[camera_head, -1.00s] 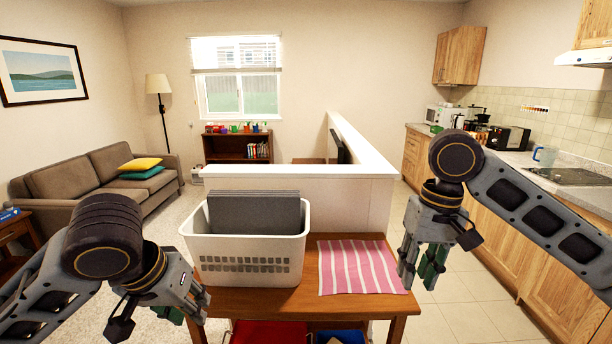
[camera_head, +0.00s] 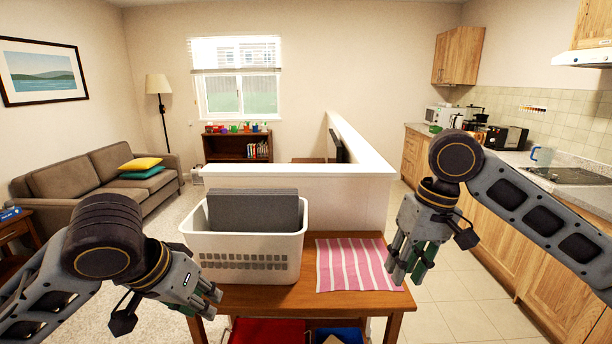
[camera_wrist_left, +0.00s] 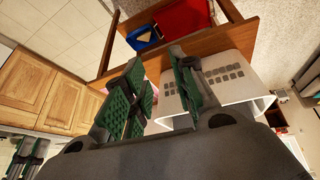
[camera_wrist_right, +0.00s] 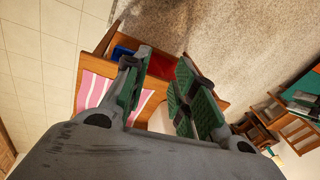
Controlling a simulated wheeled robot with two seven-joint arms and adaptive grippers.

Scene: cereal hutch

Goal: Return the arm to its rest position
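My left gripper (camera_head: 208,299) hangs at the left front corner of the wooden table, in front of the white basket. In the left wrist view its green-padded fingers (camera_wrist_left: 155,95) are apart with nothing between them. My right gripper (camera_head: 403,272) is beside the right edge of the table, close to the striped cloth. In the right wrist view its green-padded fingers (camera_wrist_right: 160,90) are apart and empty. Both arms are raised beside the table.
A white basket (camera_head: 245,262) holding dark grey panels stands on the wooden table (camera_head: 320,300). A pink-and-white striped cloth (camera_head: 355,266) lies to its right. Red (camera_head: 268,332) and blue (camera_head: 343,335) items sit below. A white half wall (camera_head: 340,205) stands behind; open floor lies right.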

